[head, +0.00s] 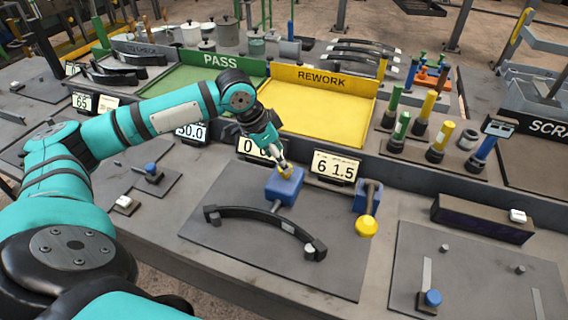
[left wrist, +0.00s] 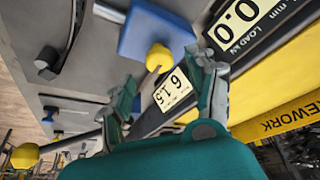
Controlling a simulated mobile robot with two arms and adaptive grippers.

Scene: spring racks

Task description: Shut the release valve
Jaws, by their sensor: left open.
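A blue block (head: 285,187) with a small yellow knob (head: 286,171) stands on the grey plate. To its right, a second blue block (head: 362,198) carries a lever with a yellow ball (head: 366,226). No label shows which is the release valve. My left gripper (head: 283,163) is at the first block's knob, partly covering it. In the left wrist view my left gripper (left wrist: 163,74) is open, with the yellow knob (left wrist: 158,57) between its fingertips; contact cannot be told. The first blue block (left wrist: 155,30) shows behind, the lever's ball (left wrist: 25,155) at lower left. My right gripper is out of view.
A curved black leaf spring (head: 262,215) lies on the grey plate (head: 240,245) in front of the blue block. Displays (head: 335,167) stand close behind the blocks, before the yellow REWORK tray (head: 320,78). Several coloured posts (head: 440,142) stand at right.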

